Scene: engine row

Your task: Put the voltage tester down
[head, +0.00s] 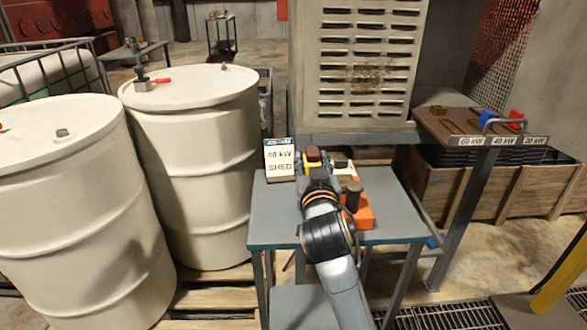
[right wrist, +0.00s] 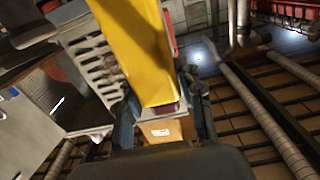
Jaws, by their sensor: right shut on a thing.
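My right arm reaches forward over a small blue-grey table (head: 272,222). Its gripper (head: 314,176) is shut on the yellow voltage tester (head: 308,167), whose dark red end shows at the top in the head view. In the right wrist view the tester (right wrist: 138,45) stands large and yellow between the two fingers (right wrist: 162,112). The gripper hides the tester's lower part, so I cannot tell whether it touches the table. My left gripper is not in view.
An orange item with a dark knob (head: 361,214) lies right of the gripper. A "40 kW SHED" card (head: 279,162) stands at the table's back left. White drums (head: 200,130) are on the left, a louvred cabinet (head: 365,60) behind. The table's front left is bare.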

